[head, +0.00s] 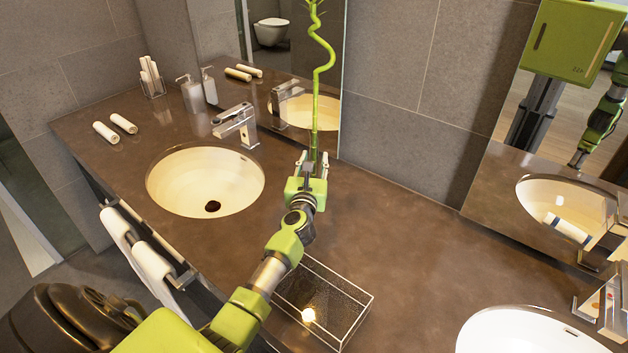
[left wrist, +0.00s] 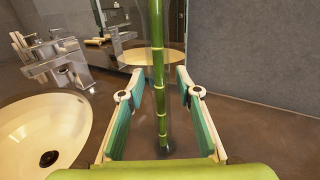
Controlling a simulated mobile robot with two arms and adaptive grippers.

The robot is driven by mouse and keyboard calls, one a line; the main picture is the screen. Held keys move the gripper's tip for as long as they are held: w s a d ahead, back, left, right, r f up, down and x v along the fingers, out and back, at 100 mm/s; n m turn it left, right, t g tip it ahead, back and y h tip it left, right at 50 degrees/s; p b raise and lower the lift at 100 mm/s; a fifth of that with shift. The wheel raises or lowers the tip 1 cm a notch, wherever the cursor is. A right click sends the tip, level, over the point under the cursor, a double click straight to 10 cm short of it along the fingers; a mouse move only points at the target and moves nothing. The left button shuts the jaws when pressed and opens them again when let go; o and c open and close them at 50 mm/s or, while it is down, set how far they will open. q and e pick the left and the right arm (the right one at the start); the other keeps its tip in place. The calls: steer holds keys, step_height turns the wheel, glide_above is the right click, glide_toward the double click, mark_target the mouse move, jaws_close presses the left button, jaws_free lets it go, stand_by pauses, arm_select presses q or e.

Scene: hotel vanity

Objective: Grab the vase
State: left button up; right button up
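The vase (head: 315,138) is clear and hard to make out around a tall green bamboo stalk, upright on the counter by the mirror's right edge. It also shows in the left wrist view (left wrist: 159,95), with the stalk's foot near the counter. My left gripper (head: 312,165) reaches over the counter to the vase. In the left wrist view its two fingers (left wrist: 158,88) stand apart on either side of the stalk. Contact with the clear glass cannot be made out. My right gripper is not directly in view.
A round sink (head: 170,185) and faucet (head: 237,125) are left of the vase. A clear-sided tray (head: 350,325) lies under my left forearm. A second sink (head: 520,335) is at the lower right. The counter's middle right is clear.

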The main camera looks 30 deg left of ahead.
arm_select(q)
jaws_close()
steer(key=shift+r, duration=0.1)
